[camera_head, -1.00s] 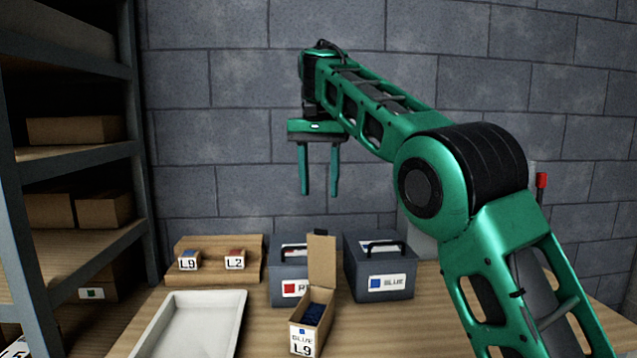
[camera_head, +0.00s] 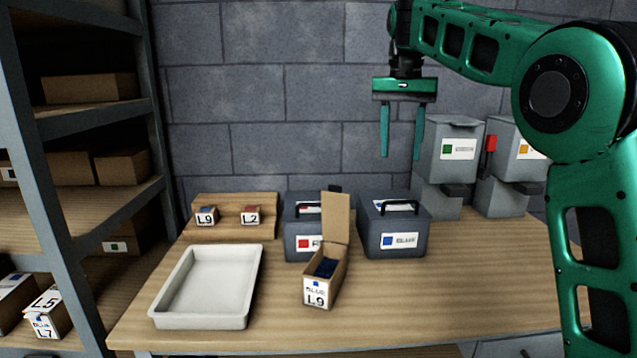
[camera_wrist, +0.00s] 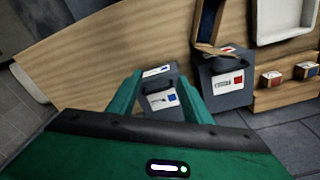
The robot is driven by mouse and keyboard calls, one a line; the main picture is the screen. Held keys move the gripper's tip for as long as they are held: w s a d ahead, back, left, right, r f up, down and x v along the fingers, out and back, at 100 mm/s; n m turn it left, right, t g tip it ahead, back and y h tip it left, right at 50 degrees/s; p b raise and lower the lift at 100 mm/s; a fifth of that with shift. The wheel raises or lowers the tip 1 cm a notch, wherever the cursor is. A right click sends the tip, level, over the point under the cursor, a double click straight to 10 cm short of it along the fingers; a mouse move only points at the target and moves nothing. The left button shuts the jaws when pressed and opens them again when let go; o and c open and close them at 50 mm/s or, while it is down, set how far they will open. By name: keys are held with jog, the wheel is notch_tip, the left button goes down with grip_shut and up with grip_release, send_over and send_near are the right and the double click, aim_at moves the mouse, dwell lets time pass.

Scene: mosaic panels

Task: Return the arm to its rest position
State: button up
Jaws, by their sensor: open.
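My green arm (camera_head: 580,185) reaches up from the right side of the head view and bends left over the workbench. My gripper (camera_head: 401,145) hangs from its end, pointing down, with its two fingers apart and nothing between them. It is in the air in front of the wall, above the blue-labelled grey box. In the wrist view my gripper (camera_wrist: 165,100) also shows its fingers apart, with the blue-labelled box (camera_wrist: 160,100) seen far below between them.
A shelf rack (camera_head: 165,160) stands at left. The bench's front right is clear.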

jog(key=s+d+f+m, duration=0.1)
jog(key=s+d+f, duration=0.4)
jog(key=s+d, duration=0.45)
jog(key=s+d+f, duration=0.5)
jog(key=s+d, duration=0.3)
jog(key=d, duration=0.2)
jog(key=s+d+f, duration=0.1)
jog(key=s+f, duration=0.7)
jog(key=s, duration=0.4)
jog(key=s+d+f, duration=0.1)
jog(key=s+f, duration=0.8)
jog(key=s, duration=0.2)
jog(key=shift+s+d+f+m+g+y, duration=0.2)
jog(key=shift+s+d+m+g+y, duration=0.1)
jog(key=shift+s, duration=0.1)
jog(key=shift+w+f, duration=0.2)
jog(key=shift+w, duration=0.45)
